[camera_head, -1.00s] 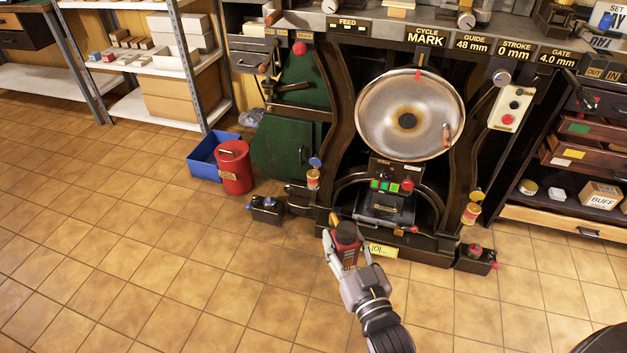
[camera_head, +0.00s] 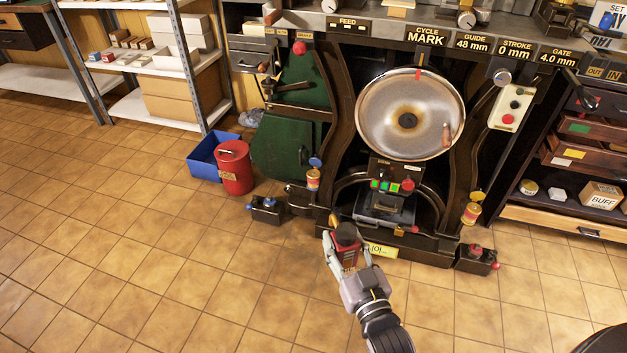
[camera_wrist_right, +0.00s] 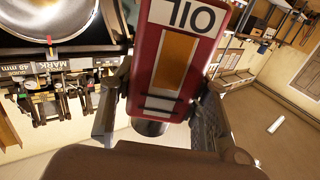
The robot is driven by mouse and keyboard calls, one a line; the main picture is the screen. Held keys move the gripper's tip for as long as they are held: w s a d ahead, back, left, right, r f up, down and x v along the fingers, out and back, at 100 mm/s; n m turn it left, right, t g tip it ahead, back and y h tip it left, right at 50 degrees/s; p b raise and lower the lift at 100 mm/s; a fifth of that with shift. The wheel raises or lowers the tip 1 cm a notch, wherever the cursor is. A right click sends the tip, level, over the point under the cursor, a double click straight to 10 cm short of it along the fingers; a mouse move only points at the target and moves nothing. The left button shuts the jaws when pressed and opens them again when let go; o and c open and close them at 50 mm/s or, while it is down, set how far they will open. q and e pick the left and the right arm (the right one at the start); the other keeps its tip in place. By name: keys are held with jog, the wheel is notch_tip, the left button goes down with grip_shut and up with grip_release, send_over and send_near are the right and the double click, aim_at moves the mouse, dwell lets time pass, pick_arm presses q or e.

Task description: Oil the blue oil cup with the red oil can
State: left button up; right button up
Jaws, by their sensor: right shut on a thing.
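The red oil can (camera_head: 346,238) is in my right gripper (camera_head: 347,254), in front of the press's low front edge. Its dark top shows in the head view. In the right wrist view the can (camera_wrist_right: 178,55) fills the middle, with an OIL label upside down, and the fingers of my right gripper (camera_wrist_right: 158,112) are closed on its sides. An oil cup with a blue lid and an amber body (camera_head: 314,173) is mounted on the press's left leg, up and left of the can and apart from it. The can's spout is not clear. My left gripper is not in view.
Another amber cup (camera_head: 471,213) is on the press's right leg. Low dark boxes (camera_head: 266,210) and (camera_head: 476,262) stand on the floor at either side. A red bin (camera_head: 235,170) and a blue crate (camera_head: 203,160) stand left. The tiled floor at left is clear.

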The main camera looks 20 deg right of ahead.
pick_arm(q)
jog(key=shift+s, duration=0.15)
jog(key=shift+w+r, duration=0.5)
pick_arm(e)
jog(key=shift+f, duration=0.35)
dwell(0.4)
pick_arm(q)
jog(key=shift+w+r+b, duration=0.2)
jog(key=shift+b, duration=0.15)
pick_arm(e)
jog(key=shift+f, duration=0.1)
jog(key=shift+f, duration=0.1)
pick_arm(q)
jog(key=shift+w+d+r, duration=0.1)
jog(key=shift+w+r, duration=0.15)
pick_arm(e)
jog(key=shift+f, duration=0.1)
dwell(0.4)
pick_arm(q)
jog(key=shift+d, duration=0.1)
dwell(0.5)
